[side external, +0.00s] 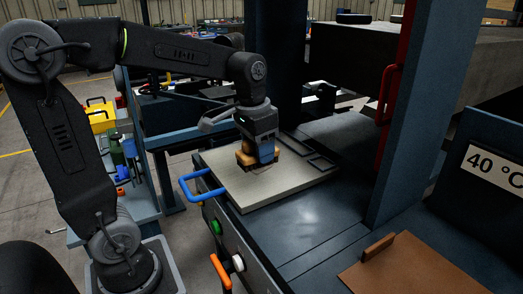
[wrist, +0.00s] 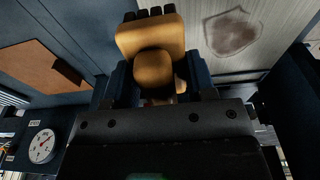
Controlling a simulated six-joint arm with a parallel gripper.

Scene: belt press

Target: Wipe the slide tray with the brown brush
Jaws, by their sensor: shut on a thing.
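The slide tray (side external: 240,190) is a pale flat plate with a blue handle (side external: 196,186) at its left front, in the side external view. It also shows in the wrist view (wrist: 270,62), with a brownish smudge (wrist: 232,34) on it. The brown brush (side external: 245,158) is in my gripper (side external: 262,150), over the middle of the tray. In the wrist view the brush (wrist: 150,38) has an orange-brown body and a row of dark bristles. My gripper is shut on it. I cannot tell whether the bristles touch the tray.
A brown board (side external: 415,268) with a raised grip lies on the blue bench at the right front. A blue press column (side external: 420,110) with a red handle (side external: 387,95) stands right of the tray. Green and white buttons (side external: 238,262) and an orange handle (side external: 220,272) are on the front panel.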

